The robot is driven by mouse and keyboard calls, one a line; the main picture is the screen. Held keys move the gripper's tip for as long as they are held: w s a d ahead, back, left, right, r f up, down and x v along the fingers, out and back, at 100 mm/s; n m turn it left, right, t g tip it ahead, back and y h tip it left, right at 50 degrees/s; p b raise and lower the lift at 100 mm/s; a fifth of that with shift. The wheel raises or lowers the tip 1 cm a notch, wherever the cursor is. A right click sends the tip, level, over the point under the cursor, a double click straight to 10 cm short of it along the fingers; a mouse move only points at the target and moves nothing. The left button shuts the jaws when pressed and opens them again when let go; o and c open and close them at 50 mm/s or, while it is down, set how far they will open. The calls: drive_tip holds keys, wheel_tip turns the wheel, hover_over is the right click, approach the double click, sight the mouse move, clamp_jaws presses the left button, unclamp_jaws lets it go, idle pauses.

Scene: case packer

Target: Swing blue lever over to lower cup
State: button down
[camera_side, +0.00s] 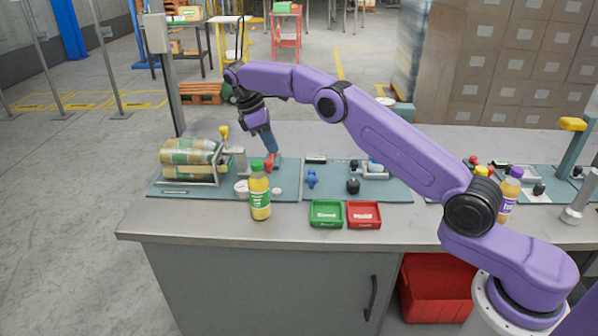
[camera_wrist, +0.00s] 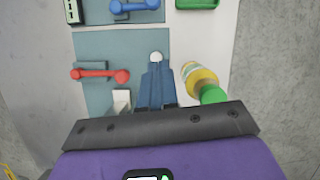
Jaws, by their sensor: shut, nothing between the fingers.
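The blue lever (camera_side: 312,178) sits on the teal mat, right of my gripper in the side view. In the wrist view the blue lever (camera_wrist: 135,7) lies crosswise at the top edge, with a rounder end at its left. My gripper (camera_side: 274,154) points down over the left mat, beside the red lever (camera_side: 268,165). In the wrist view my gripper (camera_wrist: 157,66) has its blue fingers together and empty, with a white knob (camera_wrist: 156,56) just beyond the tips. It is apart from the blue lever. I cannot make out the lower cup.
A juice bottle (camera_side: 260,195) with a green cap stands near the fingers. The red lever (camera_wrist: 100,75) lies left of them in the wrist view. Green (camera_side: 326,222) and red (camera_side: 364,222) trays sit at the front. A bottle pack (camera_side: 190,160) is at the left.

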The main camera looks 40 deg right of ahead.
sight(312, 176)
idle(0.3)
drive_tip(key=x, duration=0.7)
drive_tip(key=d+x, duration=0.1)
drive_tip(key=x, duration=0.2)
drive_tip(key=shift+s, duration=0.4)
drive_tip(key=shift+s+d+f, duration=0.15)
drive_tip(key=shift+s+d, duration=0.65)
drive_tip(key=shift+d, duration=0.25)
